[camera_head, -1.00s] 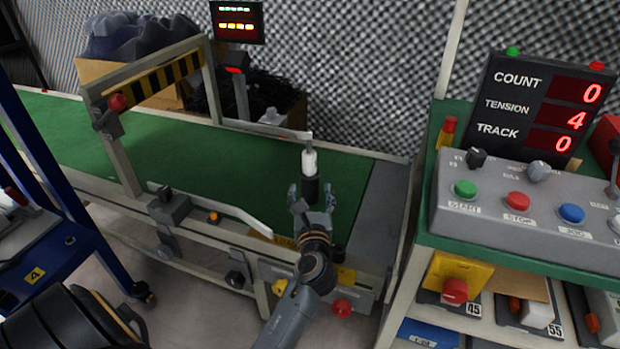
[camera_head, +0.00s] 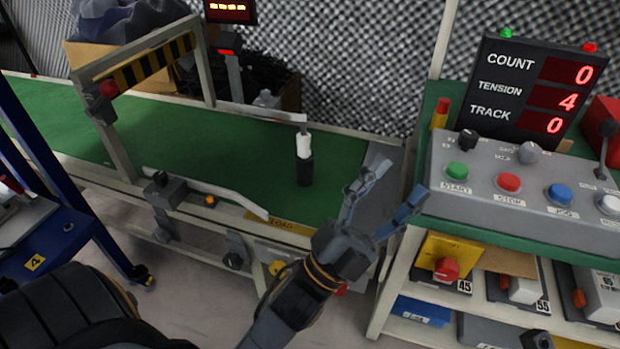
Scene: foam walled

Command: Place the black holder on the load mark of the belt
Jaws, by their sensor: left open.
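The black holder (camera_head: 304,170) stands upright on the green belt (camera_head: 240,148), near its right end, with a white cylindrical piece at its top. A yellow LOAD label (camera_head: 280,222) is on the belt's near edge, in front of the holder and slightly left. My left gripper (camera_head: 393,188) is open and empty, to the right of the holder and apart from it. Its fingers spread up and right near the belt's grey end plate. My right gripper is not in view.
A pale guide rail (camera_head: 225,195) runs along the belt's near side; another bar (camera_head: 262,113) ends just behind the holder. A striped gate (camera_head: 150,62) spans the belt to the left. The control panel (camera_head: 530,180) stands close right of my gripper.

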